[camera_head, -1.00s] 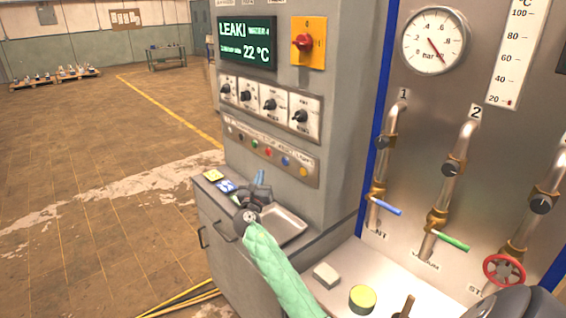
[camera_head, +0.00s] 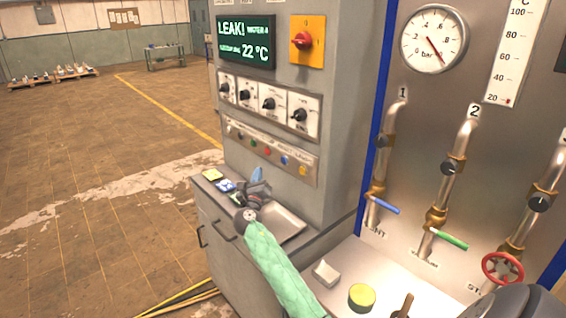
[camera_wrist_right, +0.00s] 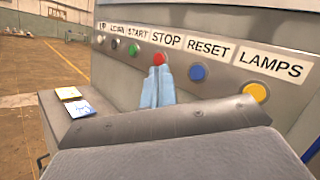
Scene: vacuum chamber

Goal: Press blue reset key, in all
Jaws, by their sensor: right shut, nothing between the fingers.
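The blue reset key (camera_head: 284,160) is a round button on the sloped button strip of the grey cabinet. In the right wrist view the blue key (camera_wrist_right: 197,72) sits under the RESET label, between the red STOP button (camera_wrist_right: 159,59) and the yellow LAMPS button (camera_wrist_right: 255,92). My right gripper (camera_head: 257,175) is shut and empty, in front of the strip and above the small ledge. In the wrist view its light blue fingertips (camera_wrist_right: 158,80) are left of the blue key, just below the red button in the picture. Whether they touch the panel cannot be told. My left gripper is not in view.
A metal tray (camera_head: 290,216) and yellow and blue cards (camera_head: 213,174) lie on the ledge below. Selector knobs (camera_head: 269,103) and a LEAK! screen (camera_head: 246,42) are above. Pipes with valves (camera_head: 437,218) stand at right. Open floor lies at left.

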